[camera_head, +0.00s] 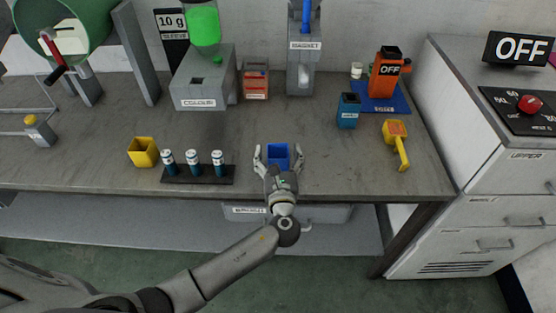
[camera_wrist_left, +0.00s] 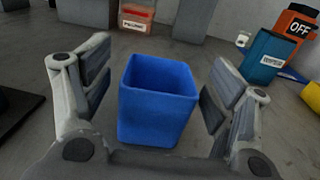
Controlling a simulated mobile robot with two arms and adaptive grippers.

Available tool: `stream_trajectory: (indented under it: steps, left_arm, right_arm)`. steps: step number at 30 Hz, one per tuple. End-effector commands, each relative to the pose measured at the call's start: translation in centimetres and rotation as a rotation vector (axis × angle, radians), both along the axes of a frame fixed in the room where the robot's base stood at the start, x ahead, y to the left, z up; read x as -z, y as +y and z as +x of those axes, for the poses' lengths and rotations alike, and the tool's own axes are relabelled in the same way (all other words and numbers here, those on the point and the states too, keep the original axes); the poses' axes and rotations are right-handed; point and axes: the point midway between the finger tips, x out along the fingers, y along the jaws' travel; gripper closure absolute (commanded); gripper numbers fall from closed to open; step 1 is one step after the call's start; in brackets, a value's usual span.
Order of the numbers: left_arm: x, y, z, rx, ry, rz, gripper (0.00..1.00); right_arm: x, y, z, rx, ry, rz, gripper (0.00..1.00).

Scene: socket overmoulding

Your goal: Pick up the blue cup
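The blue cup (camera_head: 278,151) is a square, open-topped cup standing upright on the grey bench. In the left wrist view the blue cup (camera_wrist_left: 157,103) stands between the two fingers, and it looks empty. My left gripper (camera_head: 278,156) is open around the cup, one finger on each side. The left wrist view shows my left gripper (camera_wrist_left: 155,100) with a small gap on both sides of the cup. The cup's lower near side is partly hidden by the gripper in the head view. My right gripper is not in view.
Left of the cup are a black rack (camera_head: 198,174) with several dark vials and a yellow cup (camera_head: 143,152). To the right are a teal container (camera_head: 348,111) and a yellow scoop-like tool (camera_head: 397,145). A grey box (camera_head: 205,92) and a magnet stand (camera_head: 303,75) are behind.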

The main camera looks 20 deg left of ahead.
Motion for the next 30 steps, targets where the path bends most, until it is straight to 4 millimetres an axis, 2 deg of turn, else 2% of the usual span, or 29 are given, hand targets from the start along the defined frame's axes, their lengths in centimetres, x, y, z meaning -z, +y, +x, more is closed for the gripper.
stream_trajectory:
  steps: [1,9,17,23,28,30]
  left_arm:
    - [0.0,0.0,0.0,0.000,0.000,0.000,0.30]
    - [0.0,0.0,0.0,0.000,0.000,0.001,0.64]
    - [-0.1,0.0,0.0,0.000,0.000,0.000,0.64]
    - [-0.9,0.0,0.0,0.000,-0.002,-0.002,0.64]
    - [-3.4,0.0,0.0,0.000,-0.005,-0.005,0.64]
    - [-4.4,0.4,-1.0,0.000,-0.003,-0.002,0.64]
  right_arm:
    - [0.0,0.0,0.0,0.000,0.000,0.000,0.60]
    - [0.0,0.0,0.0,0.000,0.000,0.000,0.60]
    - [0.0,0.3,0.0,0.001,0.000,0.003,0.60]
    - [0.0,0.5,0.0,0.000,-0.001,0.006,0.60]
    - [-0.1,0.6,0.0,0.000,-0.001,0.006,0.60]
    - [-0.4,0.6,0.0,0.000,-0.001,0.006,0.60]
